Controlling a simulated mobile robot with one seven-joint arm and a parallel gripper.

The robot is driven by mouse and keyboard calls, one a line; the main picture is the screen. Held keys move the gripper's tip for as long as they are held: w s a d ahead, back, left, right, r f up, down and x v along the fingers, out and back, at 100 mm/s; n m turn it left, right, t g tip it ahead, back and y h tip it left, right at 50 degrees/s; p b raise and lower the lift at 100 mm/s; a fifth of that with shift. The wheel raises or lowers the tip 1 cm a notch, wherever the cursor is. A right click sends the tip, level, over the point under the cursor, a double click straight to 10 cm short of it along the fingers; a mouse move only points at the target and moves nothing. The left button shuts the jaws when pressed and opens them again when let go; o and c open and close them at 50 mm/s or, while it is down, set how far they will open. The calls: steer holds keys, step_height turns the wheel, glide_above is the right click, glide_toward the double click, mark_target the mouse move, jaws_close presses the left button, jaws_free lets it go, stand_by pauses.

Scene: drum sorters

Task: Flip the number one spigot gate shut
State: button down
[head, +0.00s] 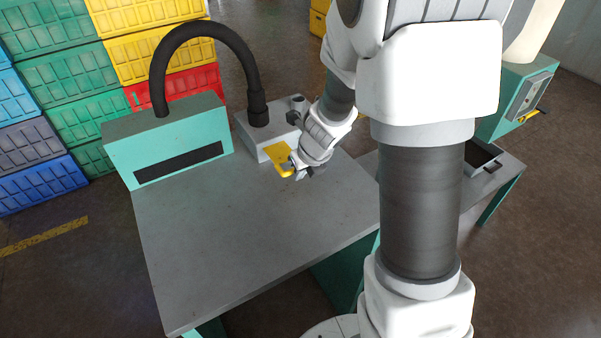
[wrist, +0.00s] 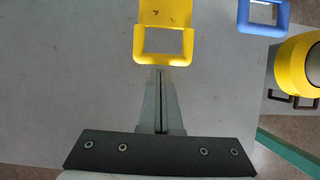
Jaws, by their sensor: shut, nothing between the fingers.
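A yellow flap with a square handle opening (head: 280,158) sticks out from the front of a small grey box on the table. It also shows at the top of the wrist view (wrist: 165,18). No number can be read on it, so I cannot tell if it is the number one gate. My gripper (head: 300,171) is beside the flap's handle end. In the wrist view my gripper (wrist: 161,74) is shut and empty, with its tips just below the handle's near bar. Whether they touch it is unclear.
A blue handle loop (wrist: 264,16) and a yellow round part (wrist: 300,65) are to the right in the wrist view. A teal box (head: 168,140) with a black hose (head: 200,30) stands at the table's back left. The grey tabletop (head: 225,230) is clear in front.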

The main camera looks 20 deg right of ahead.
mark_target(279, 151)
steer(key=w+p, duration=0.1)
steer(key=w, duration=0.1)
steer(key=w+a+p, duration=0.1)
steer(key=w+p, duration=0.1)
steer(key=shift+r, duration=0.2)
steer(key=shift+w+a+f+p, duration=0.15)
steer(key=shift+w+a+p, duration=0.15)
steer(key=shift+w, duration=0.4)
steer(key=shift+s+f, duration=0.1)
